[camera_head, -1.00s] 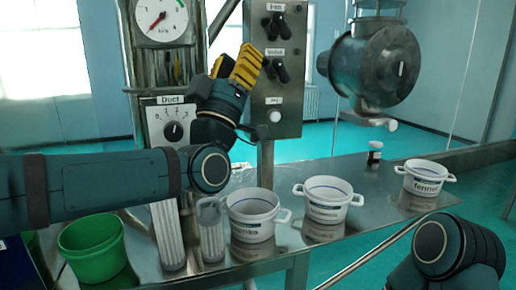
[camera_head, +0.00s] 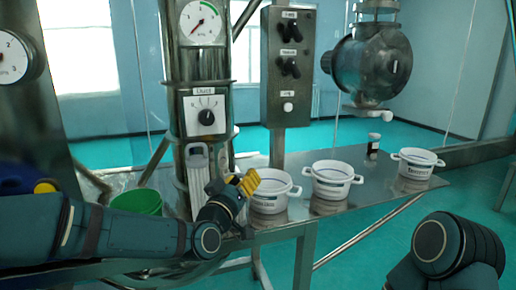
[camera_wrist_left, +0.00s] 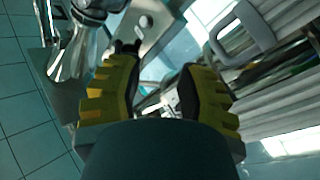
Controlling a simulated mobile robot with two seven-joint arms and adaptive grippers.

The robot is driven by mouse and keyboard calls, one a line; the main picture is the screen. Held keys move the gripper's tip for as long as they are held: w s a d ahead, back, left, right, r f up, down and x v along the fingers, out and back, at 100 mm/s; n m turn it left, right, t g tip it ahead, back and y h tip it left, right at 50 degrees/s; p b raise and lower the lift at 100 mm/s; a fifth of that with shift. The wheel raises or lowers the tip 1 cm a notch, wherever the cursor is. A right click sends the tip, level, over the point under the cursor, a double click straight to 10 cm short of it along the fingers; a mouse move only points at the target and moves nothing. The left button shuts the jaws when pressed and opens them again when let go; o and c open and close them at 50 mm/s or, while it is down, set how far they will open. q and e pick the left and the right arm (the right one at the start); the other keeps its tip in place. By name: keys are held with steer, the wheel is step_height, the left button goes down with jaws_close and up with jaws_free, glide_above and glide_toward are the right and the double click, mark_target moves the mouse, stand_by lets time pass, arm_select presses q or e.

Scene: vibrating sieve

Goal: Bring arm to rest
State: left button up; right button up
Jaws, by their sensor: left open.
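My left arm comes in from the left in the head view, low and in front of the steel table (camera_head: 340,200). Its gripper (camera_head: 246,183) has yellow fingers and overlaps the near-left white pot in the picture; I cannot tell how far apart they are. In the left wrist view the gripper (camera_wrist_left: 157,100) is open, its two yellow fingers apart with nothing held between them. My right arm shows only as a dark link at the lower right of the head view; its gripper is out of view.
White pots stand along the table: left (camera_head: 270,203), middle (camera_head: 330,190), right (camera_head: 415,170). A small dark jar (camera_head: 373,147) stands behind. A green bucket (camera_head: 137,202) is at left. The control box (camera_head: 287,75), Duct panel (camera_head: 207,117) and steel drum (camera_head: 378,65) rise above.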

arm_select(q)
step_height(320, 180, down, 19)
steer(key=s+g+y, duration=0.1)
steer(key=s+g, duration=0.1)
steer(key=g, duration=0.3)
steer(key=s+a+f+g+y, duration=0.1)
steer(key=s+f+g, duration=0.3)
steer(key=s+f, duration=0.4)
steer(key=s+a+f+g+y, duration=0.1)
steer(key=s+a+f+g, duration=0.2)
steer(key=s+f, duration=0.6)
steer(key=s+a+f+g+y, duration=0.1)
steer(key=s+f+g, duration=0.3)
steer(key=s+f, duration=0.4)
step_height(320, 180, down, 3)
steer(key=shift+s+a+r+g, duration=0.15)
steer(key=shift+s+a+g, duration=0.15)
steer(key=shift+a, duration=0.45)
